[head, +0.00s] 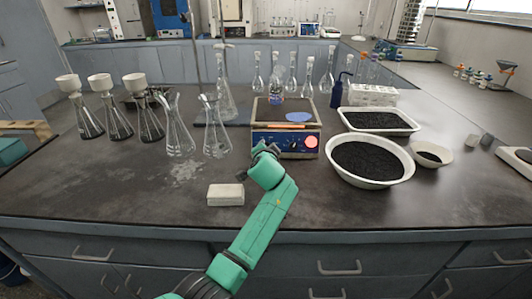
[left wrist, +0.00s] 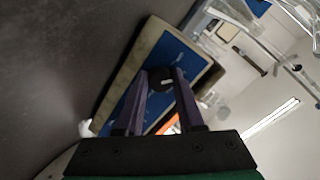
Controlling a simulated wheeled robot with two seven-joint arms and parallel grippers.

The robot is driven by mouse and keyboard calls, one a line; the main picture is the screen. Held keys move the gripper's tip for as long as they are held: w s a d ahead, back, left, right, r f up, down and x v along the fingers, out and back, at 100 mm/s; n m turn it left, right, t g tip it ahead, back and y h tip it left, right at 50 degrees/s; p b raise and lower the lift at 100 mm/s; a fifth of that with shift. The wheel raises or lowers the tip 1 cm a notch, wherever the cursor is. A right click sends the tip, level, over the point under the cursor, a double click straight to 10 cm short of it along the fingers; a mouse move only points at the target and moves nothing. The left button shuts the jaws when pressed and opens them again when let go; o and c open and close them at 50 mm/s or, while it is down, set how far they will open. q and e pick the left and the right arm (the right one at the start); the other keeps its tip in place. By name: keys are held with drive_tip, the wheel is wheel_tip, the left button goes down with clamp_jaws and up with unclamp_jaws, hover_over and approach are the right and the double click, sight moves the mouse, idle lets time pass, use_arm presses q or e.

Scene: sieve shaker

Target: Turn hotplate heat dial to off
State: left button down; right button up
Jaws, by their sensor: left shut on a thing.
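The hotplate (head: 292,147) stands on the bench with a blue front panel and a pale body. My left gripper (head: 262,148) reaches the left part of that panel and covers the dial in the head view. In the left wrist view, the blue panel (left wrist: 183,50) is tilted, and my left gripper's two dark fingers (left wrist: 161,75) close around a small round black dial (left wrist: 160,82) with a light mark. The mark's setting is too small to read. My right gripper is in neither view.
A white block (head: 225,195) lies in front on the bench. Empty flasks (head: 216,140) stand left of the hotplate. A white bowl of black grains (head: 345,180) and a tray (head: 413,122) stand to its right.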

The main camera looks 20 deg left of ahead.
use_arm(q)
drive_tip(key=n+b, duration=0.2)
drive_tip(key=n, duration=0.3)
drive_tip(key=shift+f, duration=0.15)
drive_tip(key=shift+d+n, duration=0.1)
drive_tip(key=shift+n, duration=0.2)
drive_tip(key=c, duration=0.5)
unclamp_jaws()
